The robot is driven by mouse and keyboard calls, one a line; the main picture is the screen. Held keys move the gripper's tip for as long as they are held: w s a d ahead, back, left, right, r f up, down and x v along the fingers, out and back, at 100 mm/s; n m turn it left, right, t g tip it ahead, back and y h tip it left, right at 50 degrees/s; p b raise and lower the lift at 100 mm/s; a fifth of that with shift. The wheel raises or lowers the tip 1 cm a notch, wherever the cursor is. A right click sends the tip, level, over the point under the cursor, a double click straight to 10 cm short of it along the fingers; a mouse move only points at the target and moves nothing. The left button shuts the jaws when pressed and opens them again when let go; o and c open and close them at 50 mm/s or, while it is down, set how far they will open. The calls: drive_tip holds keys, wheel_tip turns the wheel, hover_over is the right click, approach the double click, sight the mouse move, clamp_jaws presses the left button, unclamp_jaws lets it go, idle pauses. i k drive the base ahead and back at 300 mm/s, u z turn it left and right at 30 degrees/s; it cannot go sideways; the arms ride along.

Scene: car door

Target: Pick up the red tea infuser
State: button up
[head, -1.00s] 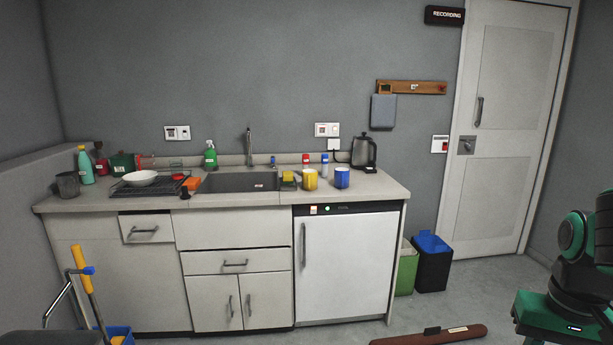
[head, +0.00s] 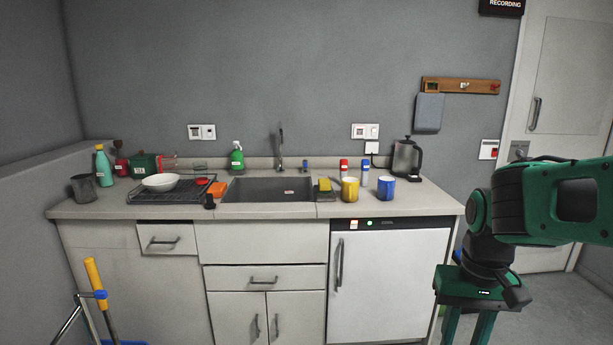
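Small red items lie around the black drying rack (head: 140,198) at the left of the counter. My gripper (head: 467,335) points down at the lower right, in front of the white appliance's right side and far from the rack. Its two green fingers are apart with nothing seen between them; their tips are cut off by the frame's lower edge.
A white bowl (head: 160,182) sits on the rack, with an orange item (head: 217,189) beside it. The sink (head: 268,190), yellow mug (head: 350,190), blue mug (head: 386,188) and kettle (head: 407,160) are further right. A yellow-handled mop (head: 94,275) stands at the lower left.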

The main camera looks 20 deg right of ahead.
sight(344, 163)
drive_tip(key=z, duration=0.15)
drive_tip(key=i, duration=1.15)
drive_tip(key=z, duration=0.65)
drive_tip(key=i, duration=0.5)
drive_tip(key=z, duration=0.3)
